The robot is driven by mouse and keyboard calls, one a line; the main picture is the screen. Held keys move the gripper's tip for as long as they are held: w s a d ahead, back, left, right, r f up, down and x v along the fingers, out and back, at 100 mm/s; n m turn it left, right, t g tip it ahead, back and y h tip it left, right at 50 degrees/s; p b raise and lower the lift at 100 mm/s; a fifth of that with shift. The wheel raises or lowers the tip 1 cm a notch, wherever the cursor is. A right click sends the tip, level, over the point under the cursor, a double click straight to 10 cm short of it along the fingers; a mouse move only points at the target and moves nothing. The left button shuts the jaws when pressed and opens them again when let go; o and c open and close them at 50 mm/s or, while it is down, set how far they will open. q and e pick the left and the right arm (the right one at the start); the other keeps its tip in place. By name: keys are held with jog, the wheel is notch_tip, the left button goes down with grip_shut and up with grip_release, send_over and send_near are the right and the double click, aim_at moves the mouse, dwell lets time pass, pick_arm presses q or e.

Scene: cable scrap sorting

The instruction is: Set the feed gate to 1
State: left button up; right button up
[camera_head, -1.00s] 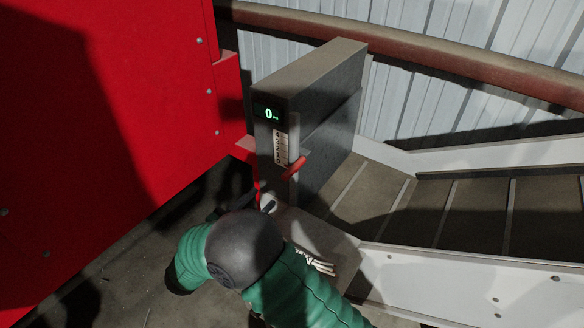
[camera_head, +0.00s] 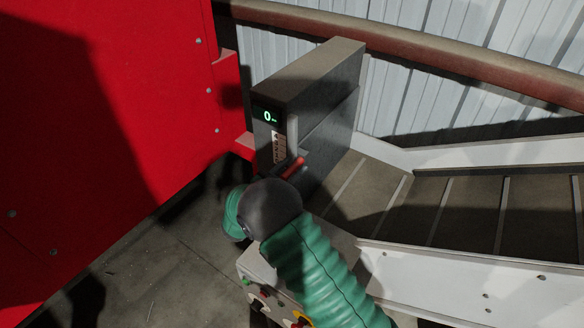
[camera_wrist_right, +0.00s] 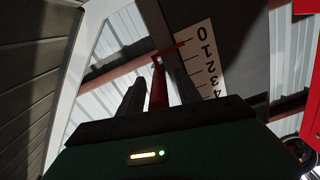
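The feed gate is a grey box (camera_head: 325,85) with a green-lit display (camera_head: 268,115) reading 0. A white number scale (camera_head: 279,146) runs down its front, partly hidden by my right arm. The red handle (camera_head: 293,168) sits beside the scale's lower part. My left gripper is out of view.
A red panel (camera_head: 80,130) fills the left. A slatted conveyor (camera_head: 470,210) with white side rails runs to the right. A control box with buttons (camera_head: 262,285) sits below my right arm. A rusty pipe (camera_head: 430,52) crosses behind the gate.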

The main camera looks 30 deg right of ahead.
grip_shut()
jog(key=shift+r, duration=0.1)
dwell(1.1)
